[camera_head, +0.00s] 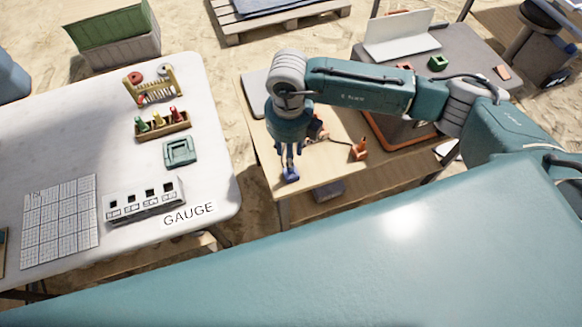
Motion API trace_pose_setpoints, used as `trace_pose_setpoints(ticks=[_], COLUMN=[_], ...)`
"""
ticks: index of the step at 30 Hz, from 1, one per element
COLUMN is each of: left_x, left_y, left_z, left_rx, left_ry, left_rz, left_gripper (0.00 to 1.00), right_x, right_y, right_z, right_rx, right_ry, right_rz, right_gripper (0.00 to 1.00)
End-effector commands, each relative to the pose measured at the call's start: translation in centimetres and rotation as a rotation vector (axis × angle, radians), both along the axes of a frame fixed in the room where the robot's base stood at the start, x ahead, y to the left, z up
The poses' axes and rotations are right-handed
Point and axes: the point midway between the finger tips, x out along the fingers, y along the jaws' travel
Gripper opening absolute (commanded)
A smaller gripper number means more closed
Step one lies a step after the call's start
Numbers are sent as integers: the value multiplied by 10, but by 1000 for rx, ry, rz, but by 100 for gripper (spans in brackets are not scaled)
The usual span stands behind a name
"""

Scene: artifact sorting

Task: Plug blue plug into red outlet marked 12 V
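My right arm comes in from the right, and its gripper (290,157) points down over the near left part of the wooden table (262,143). The gripper appears shut on a small blue piece, the blue plug (291,175), at its fingertips. I cannot tell whether the plug touches the tabletop. A reddish and dark object (319,128) stands just right of the gripper, partly hidden by it. A small orange object (359,150) stands farther right on the same table. No 12 V marking is readable, so I cannot tell which is the red outlet. My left gripper is out of view.
A white table (213,177) at left holds a gauge block (144,201), a grid sheet (60,222), a green square piece (180,150) and a wooden holder (162,125). A gap separates the tables. An orange-edged tray (392,142) lies under my arm.

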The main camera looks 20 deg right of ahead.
Motion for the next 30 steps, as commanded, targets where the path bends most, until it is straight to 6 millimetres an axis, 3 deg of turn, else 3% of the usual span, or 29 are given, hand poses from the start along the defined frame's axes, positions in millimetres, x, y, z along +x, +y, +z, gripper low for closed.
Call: trace_pose_setpoints(ticks=[8, 15, 24, 25, 30], left_x=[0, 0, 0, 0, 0], left_y=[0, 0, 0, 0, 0], left_z=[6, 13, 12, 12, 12], left_rx=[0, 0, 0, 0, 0], left_ry=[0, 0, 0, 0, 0], left_rz=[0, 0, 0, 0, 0], left_gripper=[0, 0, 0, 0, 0], right_x=[-2, -1, -1, -1, -1], right_y=[-1, -4, -3, -3, -3], right_z=[-24, -59, -66, -66, -65], right_rx=[0, 3, 3, 3, 3], right_ry=[3, 2, 1, 1, 1], right_rz=[2, 2, 3, 3, 3], right_gripper=[34, 34, 34, 32, 0])
